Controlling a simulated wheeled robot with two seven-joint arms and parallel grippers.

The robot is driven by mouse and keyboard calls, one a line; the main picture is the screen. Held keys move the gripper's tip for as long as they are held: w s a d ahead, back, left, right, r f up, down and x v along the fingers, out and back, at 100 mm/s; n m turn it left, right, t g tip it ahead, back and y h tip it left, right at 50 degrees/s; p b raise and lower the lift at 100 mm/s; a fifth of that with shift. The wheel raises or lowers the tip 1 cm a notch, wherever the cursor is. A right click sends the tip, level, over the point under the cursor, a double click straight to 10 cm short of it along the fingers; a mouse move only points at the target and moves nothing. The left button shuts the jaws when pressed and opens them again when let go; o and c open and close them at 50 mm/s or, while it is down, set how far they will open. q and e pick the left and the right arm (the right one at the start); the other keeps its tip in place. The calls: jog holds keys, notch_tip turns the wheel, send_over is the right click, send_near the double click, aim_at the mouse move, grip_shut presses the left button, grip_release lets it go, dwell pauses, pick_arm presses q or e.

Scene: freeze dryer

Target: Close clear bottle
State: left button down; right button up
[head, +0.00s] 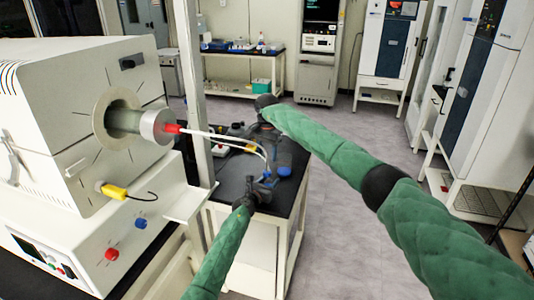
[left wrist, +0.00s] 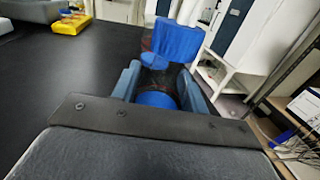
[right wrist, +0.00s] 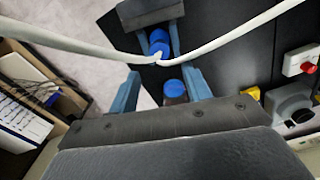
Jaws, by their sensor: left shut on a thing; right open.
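My left gripper (head: 266,181) is low over the black table and shut on a small blue cap-like piece, which shows between its fingers in the left wrist view (left wrist: 155,98). A dark, see-through bottle part (left wrist: 155,60) shows just beyond it, and I cannot tell how the two join. My right gripper (head: 277,145) is above the left one. The blue piece at the left gripper (right wrist: 160,36) shows farther out, partly behind a white tube.
White tubes (head: 225,136) run from the furnace's red-tipped end (head: 172,129) to the grippers and cross the right wrist view. The black table (head: 235,172) holds a yellow item (left wrist: 72,23). A metal post (head: 196,90) stands at left.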

aim_at(267, 171)
jog(key=shift+n, duration=1.4)
jog(key=shift+f, duration=0.1)
jog(key=shift+f, duration=3.9)
